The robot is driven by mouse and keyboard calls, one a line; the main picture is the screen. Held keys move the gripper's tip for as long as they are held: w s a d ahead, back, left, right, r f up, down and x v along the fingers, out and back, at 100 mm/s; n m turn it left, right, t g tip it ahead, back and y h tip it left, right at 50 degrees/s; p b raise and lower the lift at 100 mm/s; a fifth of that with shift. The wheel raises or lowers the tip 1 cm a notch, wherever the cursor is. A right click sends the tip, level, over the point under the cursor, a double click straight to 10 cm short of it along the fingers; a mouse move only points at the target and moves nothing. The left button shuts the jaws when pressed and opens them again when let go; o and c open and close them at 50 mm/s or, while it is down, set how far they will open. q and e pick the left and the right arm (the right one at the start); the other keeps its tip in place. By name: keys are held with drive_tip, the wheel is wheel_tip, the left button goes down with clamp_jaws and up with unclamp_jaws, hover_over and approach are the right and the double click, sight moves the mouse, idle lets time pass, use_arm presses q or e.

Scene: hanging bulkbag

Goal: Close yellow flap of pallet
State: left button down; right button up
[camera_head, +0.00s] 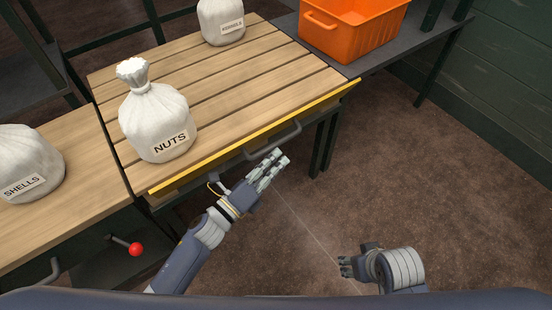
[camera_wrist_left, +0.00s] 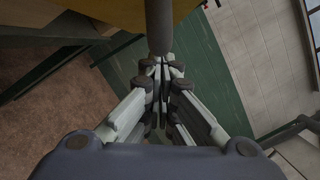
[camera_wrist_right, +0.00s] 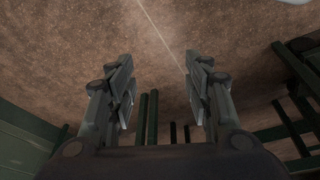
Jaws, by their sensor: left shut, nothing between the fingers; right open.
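The yellow flap (camera_head: 225,153) shows as a narrow yellow edge along the front of the slatted wooden pallet top; its face is mostly hidden from above. A dark grey bar handle (camera_head: 288,135) sticks out below this edge. A yellow surface (camera_wrist_left: 105,10) and the grey handle bar (camera_wrist_left: 160,25) also show in the left wrist view. My left gripper (camera_head: 281,158) is shut and empty, its fingertips just below the handle; I cannot tell whether they touch it. My right gripper (camera_head: 345,266) is open and empty over the floor, away from the flap.
White sacks stand on the wood: NUTS (camera_head: 158,120), SHELLS (camera_head: 28,162) and a third sack (camera_head: 221,22) at the back. An orange crate (camera_head: 350,35) sits on a dark table at the right. A red-knobbed lever (camera_head: 135,249) is lower left. The floor at right is clear.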

sight(270, 146)
use_arm(q)
drive_tip(key=shift+n+y, duration=0.3)
drive_tip(key=shift+n, duration=0.6)
drive_tip(key=r+p, duration=0.1)
drive_tip(key=w+r+p, duration=0.1)
drive_tip(key=a+r+p, duration=0.1)
drive_tip(key=p, duration=0.1)
drive_tip(key=shift+w+r, duration=0.2)
drive_tip(key=shift+r, duration=0.15)
drive_tip(key=shift+w+a+r, duration=0.2)
drive_tip(key=shift+r, duration=0.1)
use_arm(e)
drive_tip(key=s+f, duration=0.1)
drive_tip(key=f, duration=0.7)
drive_tip(key=s+f+g, duration=0.1)
drive_tip(key=s+f, duration=0.1)
drive_tip(key=f, duration=0.6)
drive_tip(key=shift+s+d+f, duration=0.15)
drive_tip(key=shift+s+f, duration=0.05)
drive_tip(key=shift+s, duration=0.05)
